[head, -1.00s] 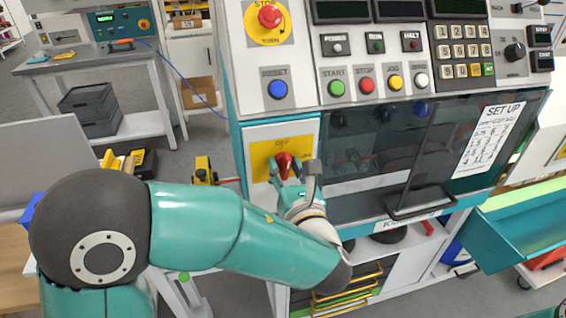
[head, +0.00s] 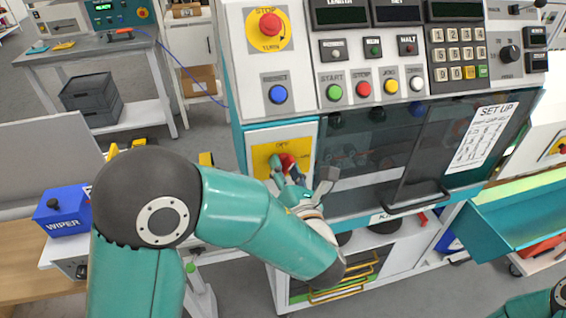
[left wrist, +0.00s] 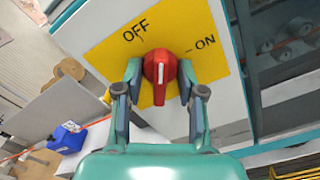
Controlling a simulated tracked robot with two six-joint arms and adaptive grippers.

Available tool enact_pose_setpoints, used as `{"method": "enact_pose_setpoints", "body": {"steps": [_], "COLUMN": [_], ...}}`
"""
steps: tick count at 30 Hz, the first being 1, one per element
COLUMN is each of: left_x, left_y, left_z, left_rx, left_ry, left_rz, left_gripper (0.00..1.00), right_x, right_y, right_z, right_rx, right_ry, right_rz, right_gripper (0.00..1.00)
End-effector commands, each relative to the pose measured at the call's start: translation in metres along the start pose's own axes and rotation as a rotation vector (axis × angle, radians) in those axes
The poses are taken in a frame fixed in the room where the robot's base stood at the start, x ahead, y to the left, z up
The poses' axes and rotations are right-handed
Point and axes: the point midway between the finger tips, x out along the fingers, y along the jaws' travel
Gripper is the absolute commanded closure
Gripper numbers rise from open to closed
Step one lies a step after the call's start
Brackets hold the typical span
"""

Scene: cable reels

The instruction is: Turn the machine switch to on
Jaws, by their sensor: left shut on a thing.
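The machine switch is a red knob (head: 287,161) on a yellow plate (head: 262,152) at the machine's front left. My left gripper (head: 289,168) is shut on the knob and partly covers it in the head view. In the left wrist view the red knob (left wrist: 160,66) sits between the two fingers of the left gripper (left wrist: 160,78). A white mark runs along the knob. OFF stands up and to the left of it, ON to the right. I cannot tell which end of the mark is the pointer. My right gripper is out of view.
Above the plate are a red stop button (head: 269,23), a blue reset button (head: 278,94) and a row of coloured buttons. A dark window with a handle (head: 420,198) lies right of the switch. A blue wiper box (head: 64,212) stands at left.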

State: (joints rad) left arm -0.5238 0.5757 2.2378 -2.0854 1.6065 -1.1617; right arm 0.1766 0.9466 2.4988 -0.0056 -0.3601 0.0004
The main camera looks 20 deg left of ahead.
Motion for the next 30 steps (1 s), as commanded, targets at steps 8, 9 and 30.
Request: {"method": "enact_pose_setpoints", "body": {"steps": [8, 9, 30], "left_x": [-0.0003, -0.0003, -0.0003], "left_y": [-0.0005, -0.0005, -0.0007], "left_z": [-0.0007, -0.0007, -0.001], "left_rx": [0.189, 0.253, 0.929], "left_ry": [0.001, 0.0, 0.0], "left_rz": [-0.002, -0.002, -0.003], "left_gripper": [0.81, 0.81, 0.38], "right_x": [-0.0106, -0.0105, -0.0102], "right_y": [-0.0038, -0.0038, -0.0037], "right_z": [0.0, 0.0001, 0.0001], "right_rx": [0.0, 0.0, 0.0], "right_ry": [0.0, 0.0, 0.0], "right_rz": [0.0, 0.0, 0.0], "right_gripper": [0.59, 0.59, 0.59]}}
